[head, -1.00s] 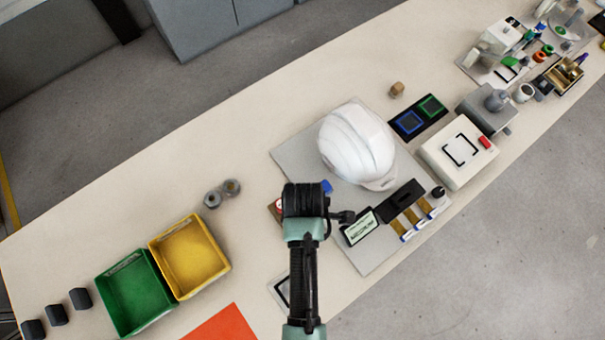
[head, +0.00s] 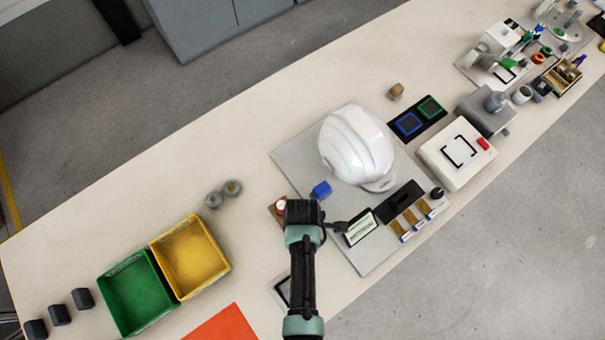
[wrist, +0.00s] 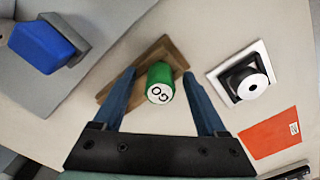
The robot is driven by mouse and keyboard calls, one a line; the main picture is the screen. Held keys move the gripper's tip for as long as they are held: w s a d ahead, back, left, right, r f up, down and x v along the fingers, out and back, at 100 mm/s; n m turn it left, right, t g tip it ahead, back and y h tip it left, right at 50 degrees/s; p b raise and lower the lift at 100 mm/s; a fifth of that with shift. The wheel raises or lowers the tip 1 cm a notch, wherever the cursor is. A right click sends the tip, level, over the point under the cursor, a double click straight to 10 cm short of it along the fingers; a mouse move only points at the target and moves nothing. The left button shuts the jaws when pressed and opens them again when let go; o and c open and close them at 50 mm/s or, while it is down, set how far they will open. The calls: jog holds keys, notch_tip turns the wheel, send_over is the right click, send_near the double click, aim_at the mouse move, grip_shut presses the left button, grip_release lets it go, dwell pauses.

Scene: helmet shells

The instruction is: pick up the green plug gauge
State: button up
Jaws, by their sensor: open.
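The green plug gauge (wrist: 160,80) shows in the wrist view, with its white end marked GO facing the camera. It is at a brown wooden block (wrist: 130,85). My gripper (wrist: 159,73) is open, with one blue finger on each side of the gauge. I cannot tell whether either finger touches it. In the head view my arm's end covers the gauge. Part of the wooden block (head: 274,213) shows just left of my arm, with a small red-rimmed white disc (head: 280,206) on it.
A blue part (head: 321,189) and a white helmet shell (head: 356,146) are on the grey plate (head: 294,154). A black piece with a white disc (wrist: 248,83) stands right of the gauge. Green (head: 112,271) and yellow (head: 157,248) bins are at left.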

jog(key=shift+c, duration=0.3)
grip_shut()
jog(key=shift+r, duration=0.2)
